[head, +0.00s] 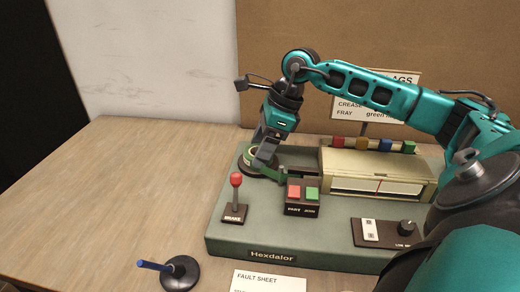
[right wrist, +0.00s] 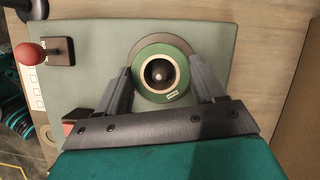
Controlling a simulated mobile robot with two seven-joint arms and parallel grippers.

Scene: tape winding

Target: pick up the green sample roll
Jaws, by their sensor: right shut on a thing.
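The green sample roll (right wrist: 142,55) sits around a dark spindle (right wrist: 158,73) with a pale round tip, on the machine's grey-green top. A small white label is on its near edge. In the head view the roll (head: 250,153) is partly hidden behind my right gripper (head: 263,160). In the right wrist view my right gripper (right wrist: 158,78) has one finger at each side of the roll and is shut on it. My left gripper is not in view.
The machine base (head: 228,229) carries a red-knobbed brake lever (head: 236,182), red and green buttons (head: 302,194), a cream housing (head: 370,164) and a dial (head: 407,227). Several coloured flags stand behind. A blue-handled stand (head: 180,273) is at front left. The table's left is clear.

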